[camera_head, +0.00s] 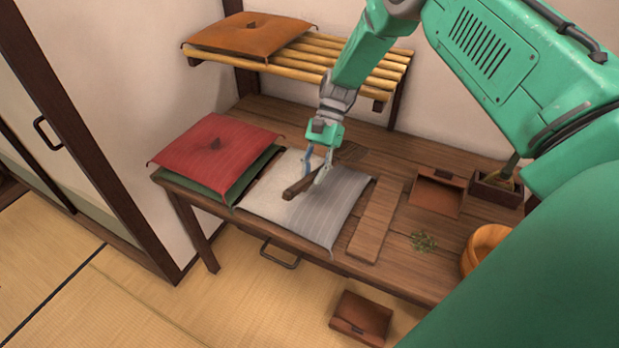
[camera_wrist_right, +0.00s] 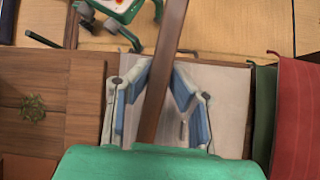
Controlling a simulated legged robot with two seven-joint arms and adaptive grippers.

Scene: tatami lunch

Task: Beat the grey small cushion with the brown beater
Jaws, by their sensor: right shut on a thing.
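The grey small cushion (camera_head: 328,218) lies flat on the dark wooden table, right of a red cushion. In the right wrist view the grey cushion (camera_wrist_right: 228,105) shows behind my fingers. My right gripper (camera_head: 318,172) is above the grey cushion and shut on the brown beater (camera_head: 300,188). The beater's handle end points toward the front left and its wider part reaches toward the back right. In the right wrist view the beater (camera_wrist_right: 168,60) passes between the fingers of my right gripper (camera_wrist_right: 158,78). I cannot tell whether the beater touches the cushion. My left gripper is not in view.
The red cushion (camera_head: 215,150) rests on a green one (camera_head: 232,184). An orange cushion (camera_head: 245,35) lies on a slatted shelf (camera_head: 385,75) behind. Right of the grey cushion are a wooden board (camera_head: 378,220), a brown tray (camera_head: 436,195), green bits (camera_head: 424,241) and a wooden tub (camera_head: 480,245).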

